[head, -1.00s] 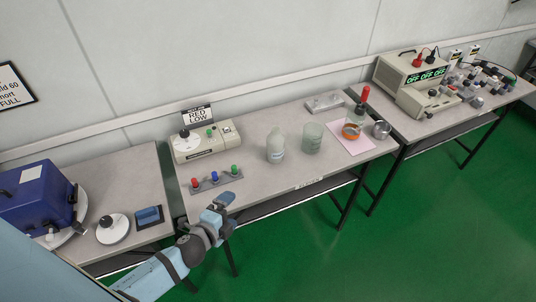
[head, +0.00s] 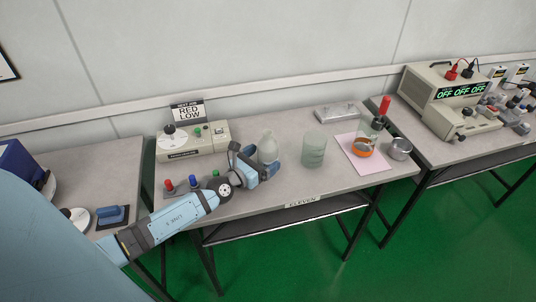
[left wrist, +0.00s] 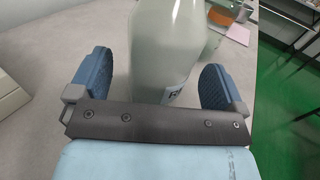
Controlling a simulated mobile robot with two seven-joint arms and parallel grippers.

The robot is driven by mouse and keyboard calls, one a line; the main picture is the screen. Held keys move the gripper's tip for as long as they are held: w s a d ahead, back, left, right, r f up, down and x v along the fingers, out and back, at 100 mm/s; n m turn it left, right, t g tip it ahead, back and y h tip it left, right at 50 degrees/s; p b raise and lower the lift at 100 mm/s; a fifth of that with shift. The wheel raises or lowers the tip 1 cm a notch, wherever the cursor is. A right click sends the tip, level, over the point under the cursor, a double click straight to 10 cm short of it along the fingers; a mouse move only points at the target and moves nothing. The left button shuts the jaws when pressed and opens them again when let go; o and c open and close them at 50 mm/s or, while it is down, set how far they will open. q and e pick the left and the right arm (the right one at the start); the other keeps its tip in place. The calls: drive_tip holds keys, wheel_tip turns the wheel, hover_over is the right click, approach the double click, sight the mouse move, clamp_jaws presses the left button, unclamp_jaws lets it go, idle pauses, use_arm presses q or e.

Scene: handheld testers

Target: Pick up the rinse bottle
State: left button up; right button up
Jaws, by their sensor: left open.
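The rinse bottle (head: 267,147) is a pale, cloudy bottle standing upright on the middle table. In the left wrist view the bottle (left wrist: 167,45) stands between the two blue finger pads, with a blue-and-white label low on its side. My left gripper (head: 262,167) is open, with a finger on either side of the bottle. In the left wrist view, gaps show between the bottle and both pads of the gripper (left wrist: 162,82). The bottle's top is cut off in the wrist view, and the gripper hides its lower part in the head view. My right gripper is not in view.
A cloudy beaker (head: 313,150) stands just right of the bottle. A pink mat (head: 369,171) with an orange dish (head: 362,148) lies farther right, near a metal cup (head: 400,148). A beige tester (head: 192,141) stands behind left. Several coloured knobs (head: 193,181) lie near my arm.

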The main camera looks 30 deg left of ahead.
use_arm(q)
drive_tip(key=shift+w+d, duration=0.15)
drive_tip(key=shift+w, duration=0.55)
drive_tip(key=shift+w+d, duration=0.1)
drive_tip(key=shift+w, duration=0.55)
drive_tip(key=c, duration=1.2)
drive_tip(key=shift+r, duration=0.1)
